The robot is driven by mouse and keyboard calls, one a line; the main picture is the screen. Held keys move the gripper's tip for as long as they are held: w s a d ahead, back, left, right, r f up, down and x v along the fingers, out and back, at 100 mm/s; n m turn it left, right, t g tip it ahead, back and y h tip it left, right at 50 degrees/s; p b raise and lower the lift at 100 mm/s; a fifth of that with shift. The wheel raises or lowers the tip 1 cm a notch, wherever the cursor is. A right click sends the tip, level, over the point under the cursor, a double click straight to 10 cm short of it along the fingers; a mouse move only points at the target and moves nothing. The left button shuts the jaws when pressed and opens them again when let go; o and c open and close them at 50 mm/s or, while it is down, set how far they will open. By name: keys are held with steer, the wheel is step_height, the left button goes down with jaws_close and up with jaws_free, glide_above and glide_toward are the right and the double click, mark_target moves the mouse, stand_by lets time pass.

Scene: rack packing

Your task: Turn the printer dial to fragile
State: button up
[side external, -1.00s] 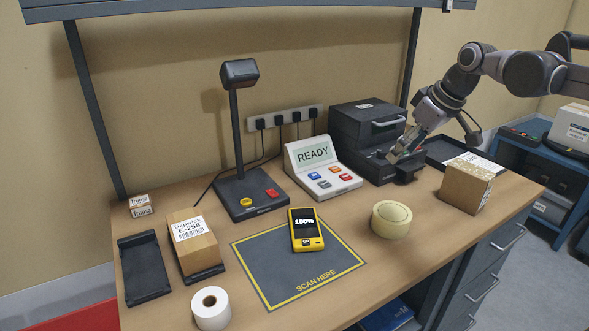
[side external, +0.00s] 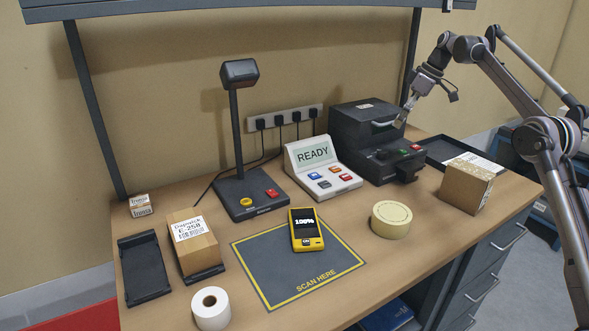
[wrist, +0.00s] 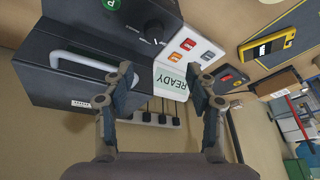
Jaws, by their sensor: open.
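The black label printer (side external: 365,135) stands at the back right of the bench. Its dark round dial (side external: 381,154) is on the low front panel, left of a green button. The dial (wrist: 154,29) also shows at the top of the wrist view, with small white marks beside it; I cannot read its setting. A green button marked P (wrist: 111,4) is near it, cut by the frame edge. My gripper (side external: 402,118) is above the printer's right side, apart from the dial. In the wrist view its two fingers (wrist: 160,80) are spread with nothing between them.
The READY console (side external: 322,170) stands just left of the printer. A black tray (side external: 440,152) and a cardboard box (side external: 466,188) are on the right. A tape roll (side external: 391,220) and yellow scanner (side external: 306,230) are in front. Open air surrounds my gripper above the printer.

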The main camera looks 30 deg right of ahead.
mark_target(383, 151)
steer(key=x, duration=0.4)
steer(key=d+x, duration=0.1)
steer(key=x, duration=0.6)
steer(key=shift+d+f, duration=0.1)
steer(key=shift+f, duration=0.45)
steer(key=c, duration=1.1)
